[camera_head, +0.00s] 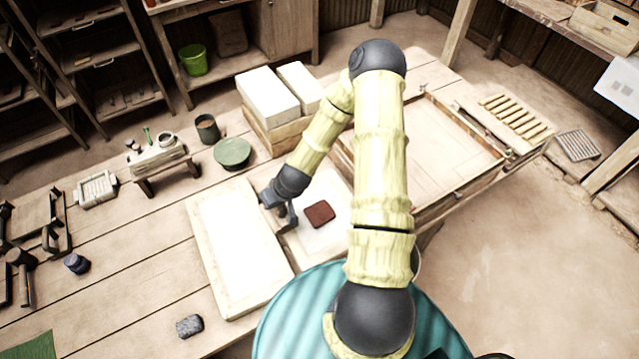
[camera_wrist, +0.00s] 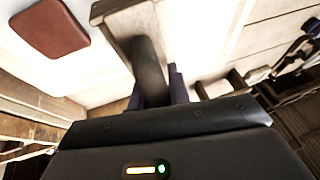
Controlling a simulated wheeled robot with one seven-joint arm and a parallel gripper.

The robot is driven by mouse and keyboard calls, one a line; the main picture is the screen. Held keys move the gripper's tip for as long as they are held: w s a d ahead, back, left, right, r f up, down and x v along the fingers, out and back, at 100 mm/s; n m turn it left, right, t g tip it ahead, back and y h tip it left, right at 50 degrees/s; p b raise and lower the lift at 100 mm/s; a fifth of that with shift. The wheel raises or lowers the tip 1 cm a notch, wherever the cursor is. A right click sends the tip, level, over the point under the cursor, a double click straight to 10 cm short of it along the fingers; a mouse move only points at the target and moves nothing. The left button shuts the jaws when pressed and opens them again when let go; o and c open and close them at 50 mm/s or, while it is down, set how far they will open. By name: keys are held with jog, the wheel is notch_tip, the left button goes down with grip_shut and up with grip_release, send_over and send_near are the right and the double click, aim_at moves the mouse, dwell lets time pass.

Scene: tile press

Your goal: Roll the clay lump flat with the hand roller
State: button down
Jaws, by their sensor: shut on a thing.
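The clay (camera_head: 319,214) is a thin red-brown square with rounded corners. It lies on the right-hand pale board (camera_head: 335,240) and shows at the upper left of the wrist view (camera_wrist: 50,28). My gripper (camera_head: 284,208) is just left of the clay, near the seam between two pale boards. In the wrist view its fingers (camera_wrist: 155,88) are shut on a dark upright handle (camera_wrist: 149,70). This seems to be the hand roller, with a grey-brown piece (camera_wrist: 122,20) at its far end. The tool is apart from the clay; whether it touches the board is unclear.
The left pale board (camera_head: 235,245) is bare. White blocks (camera_head: 268,97) stand behind, near a green disc (camera_head: 232,152) and a dark cup (camera_head: 207,128). A wooden frame (camera_head: 435,140) lies right. A grey lump (camera_head: 188,326) sits at the front.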

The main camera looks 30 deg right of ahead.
jog(key=shift+w+d+r+p, duration=0.1)
jog(key=shift+d+r+p, duration=0.1)
jog(key=shift+d+p, duration=0.15)
jog(key=s+d+r+p, duration=0.2)
jog(key=d+p, duration=0.5)
jog(key=d, duration=0.5)
jog(key=shift+d, duration=0.3)
jog(key=shift+s, duration=0.1)
jog(key=shift+a+f+b, duration=0.1)
jog(key=shift+f+b, duration=1.25)
jog(key=shift+f, duration=1.1)
